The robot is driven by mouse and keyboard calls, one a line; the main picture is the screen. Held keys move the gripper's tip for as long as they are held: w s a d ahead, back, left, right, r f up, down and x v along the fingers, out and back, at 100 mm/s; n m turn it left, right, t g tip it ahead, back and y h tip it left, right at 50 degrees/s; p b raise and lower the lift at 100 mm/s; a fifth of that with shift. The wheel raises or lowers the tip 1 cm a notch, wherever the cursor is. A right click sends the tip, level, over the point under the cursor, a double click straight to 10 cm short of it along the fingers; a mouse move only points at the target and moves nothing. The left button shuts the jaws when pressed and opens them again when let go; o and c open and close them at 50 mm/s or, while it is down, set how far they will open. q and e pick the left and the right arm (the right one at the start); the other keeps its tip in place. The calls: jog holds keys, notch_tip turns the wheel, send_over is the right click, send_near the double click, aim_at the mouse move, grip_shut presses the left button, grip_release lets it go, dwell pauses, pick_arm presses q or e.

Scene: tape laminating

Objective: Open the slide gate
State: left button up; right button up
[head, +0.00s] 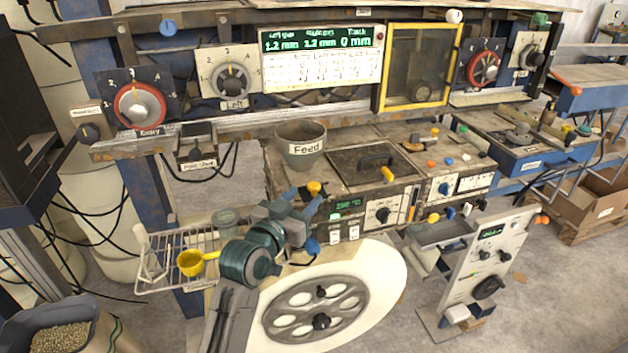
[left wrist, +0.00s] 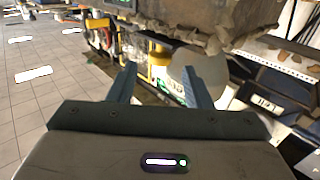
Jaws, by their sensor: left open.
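My left gripper (head: 311,222) is in front of the machine, just below the grey hopper marked Feed (head: 301,150). In the left wrist view its two fingers (left wrist: 158,88) are apart with nothing held between them. A yellow knob (head: 314,187) shows just above the gripper, below the hopper; I cannot tell whether it belongs to the slide gate. No part is clearly labelled as a slide gate, so its position cannot be told. A yellow part (left wrist: 159,54) and a pale rounded part (left wrist: 205,72) lie beyond the fingers. My right gripper is not in view.
A wire rack (head: 170,262) with a yellow scoop (head: 190,262) stands left of my arm. A temperature panel (head: 352,205) with knobs is right of the gripper. A yellow-framed window (head: 419,66) and dials line the upper rail. A control box (head: 488,262) stands at right.

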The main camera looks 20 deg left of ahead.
aim_at(311, 190)
pick_arm(q)
jog(key=w, duration=0.2)
jog(key=w+d+p, duration=0.1)
jog(key=w, duration=0.2)
jog(key=shift+w, duration=0.35)
